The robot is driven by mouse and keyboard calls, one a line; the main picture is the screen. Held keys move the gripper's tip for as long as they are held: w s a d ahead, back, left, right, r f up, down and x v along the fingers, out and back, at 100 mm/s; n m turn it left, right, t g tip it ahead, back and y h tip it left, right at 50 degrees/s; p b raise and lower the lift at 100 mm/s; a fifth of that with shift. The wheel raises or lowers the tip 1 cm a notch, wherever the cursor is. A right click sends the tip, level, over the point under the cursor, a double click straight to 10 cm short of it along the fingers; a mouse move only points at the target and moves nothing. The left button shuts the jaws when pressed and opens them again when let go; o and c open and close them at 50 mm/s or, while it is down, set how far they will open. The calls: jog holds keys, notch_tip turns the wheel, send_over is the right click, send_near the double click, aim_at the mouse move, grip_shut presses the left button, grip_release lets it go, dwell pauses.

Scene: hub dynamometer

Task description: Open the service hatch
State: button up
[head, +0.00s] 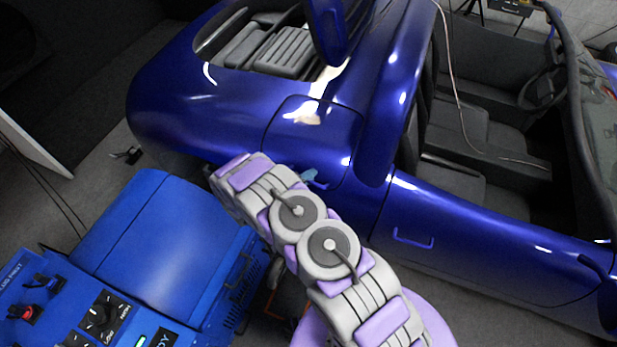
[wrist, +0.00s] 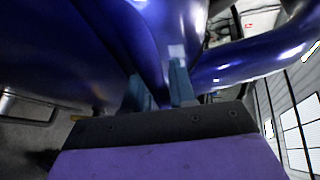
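A blue open-top car fills the upper part of the head view. A seamed panel in its side bodywork, which looks like the service hatch (head: 325,125), appears flush with the body around it. My gripper (head: 312,177) is close to this panel's lower edge, partly hidden behind my arm. In the wrist view the two blue-grey fingers of my gripper (wrist: 160,88) stand a little apart. Shiny blue bodywork shows between and beyond them. I cannot tell whether they touch or grip an edge of it.
A blue machine (head: 165,240) with knobs and switches stands close by at lower left. The car's door (head: 480,235) with a handle lies to the right. A raised blue part (head: 328,30) stands beside the rear opening. Grey floor shows at left.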

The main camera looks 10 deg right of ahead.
jog(key=shift+a, duration=0.2)
jog(key=shift+s+d, duration=0.1)
jog(key=shift+d, duration=0.1)
grip_shut()
